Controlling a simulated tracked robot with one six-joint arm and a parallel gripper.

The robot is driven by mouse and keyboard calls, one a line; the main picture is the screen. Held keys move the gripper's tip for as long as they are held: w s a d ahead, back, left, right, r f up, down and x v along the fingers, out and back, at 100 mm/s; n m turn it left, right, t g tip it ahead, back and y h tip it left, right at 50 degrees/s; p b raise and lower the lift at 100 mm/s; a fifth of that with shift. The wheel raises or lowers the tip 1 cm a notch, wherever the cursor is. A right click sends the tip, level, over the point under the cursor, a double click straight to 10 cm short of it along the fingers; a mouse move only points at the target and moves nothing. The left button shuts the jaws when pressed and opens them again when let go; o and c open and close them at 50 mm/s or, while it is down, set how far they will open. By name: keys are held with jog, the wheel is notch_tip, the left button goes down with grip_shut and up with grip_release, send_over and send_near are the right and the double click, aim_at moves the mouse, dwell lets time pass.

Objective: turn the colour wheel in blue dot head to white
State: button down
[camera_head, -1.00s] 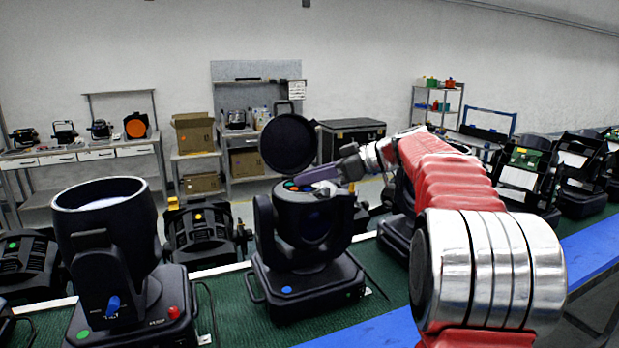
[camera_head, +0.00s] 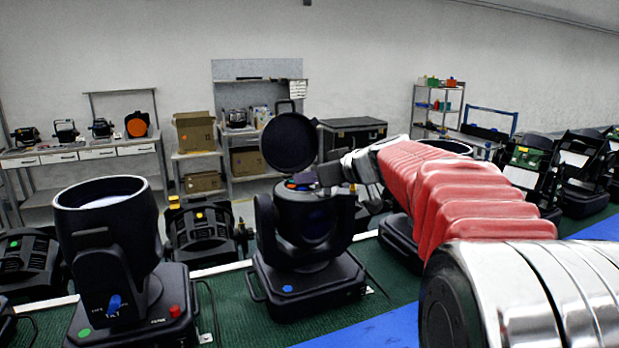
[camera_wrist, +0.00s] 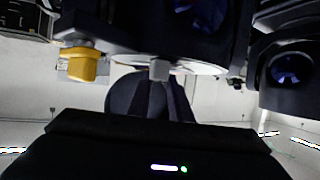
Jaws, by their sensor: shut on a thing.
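The blue dot head (camera_head: 312,232) stands upright on the green mat, with a blue dot (camera_head: 287,289) on its base. Its round black lid (camera_head: 289,143) is raised. Part of the colour wheel (camera_head: 291,185) shows at the open top, with small orange and blue patches. My gripper (camera_head: 328,178) reaches in from the right over this top, low at the wheel. In the wrist view my gripper (camera_wrist: 158,84) is shut on a small grey piece of the wheel, below a pale disc edge (camera_wrist: 205,69). Which colour lies in the light path is hidden.
A larger head with a green dot (camera_head: 105,235) stands at left, with blue and red knobs. A black head with a yellow part (camera_head: 203,230) lies behind. More fixtures (camera_head: 530,165) stand at right. A blue strip (camera_head: 385,329) edges the green mat (camera_head: 235,310).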

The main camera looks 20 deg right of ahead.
jog(key=shift+a+m+t+h, duration=0.15)
jog(key=shift+m+t+h, duration=0.05)
jog(key=shift+m+h, duration=0.55)
jog(key=shift+a+m+t+h, duration=0.1)
jog(key=shift+m+t+h, duration=0.1)
jog(key=shift+m+h, duration=0.95)
jog(key=shift+h, duration=0.3)
jog(key=c, duration=1.6)
grip_release()
jog(key=shift+s, duration=0.1)
jog(key=v, duration=1.3)
jog(key=shift+s+r, duration=0.15)
jog(key=shift+s, duration=0.15)
